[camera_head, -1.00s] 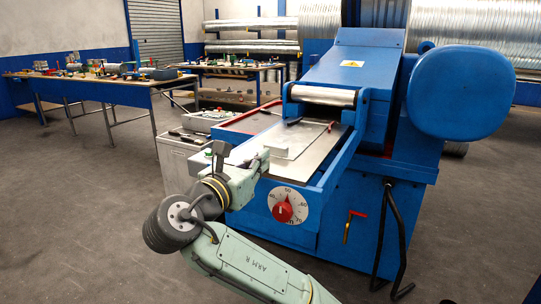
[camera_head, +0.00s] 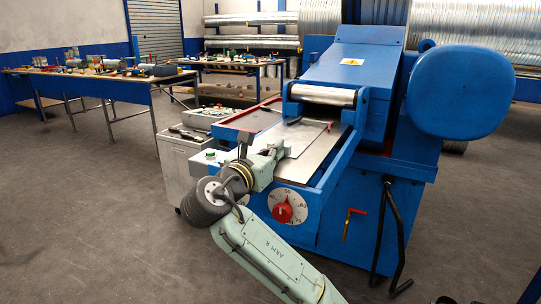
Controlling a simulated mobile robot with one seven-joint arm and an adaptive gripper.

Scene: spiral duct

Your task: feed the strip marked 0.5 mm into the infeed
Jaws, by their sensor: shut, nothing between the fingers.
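A blue machine has an infeed table (camera_head: 318,166) in front of its pale roller (camera_head: 322,95). Flat, bright metal sheet (camera_head: 306,137) lies on this table, below the roller. I cannot read any 0.5 mm mark, so I cannot tell whether it is the named strip. My gripper (camera_head: 281,151) is at the left edge of the sheet, low over the table. Its fingers are shut with nothing between them. I cannot tell whether they touch the sheet. My wrist hides part of the table's left side.
A red-edged tray (camera_head: 247,122) lies left of the infeed. A dial with a red knob (camera_head: 282,213) is on the machine's front. A grey cabinet (camera_head: 180,165) stands at left, and a workbench (camera_head: 95,80) with tools stands behind. Floor at left is clear.

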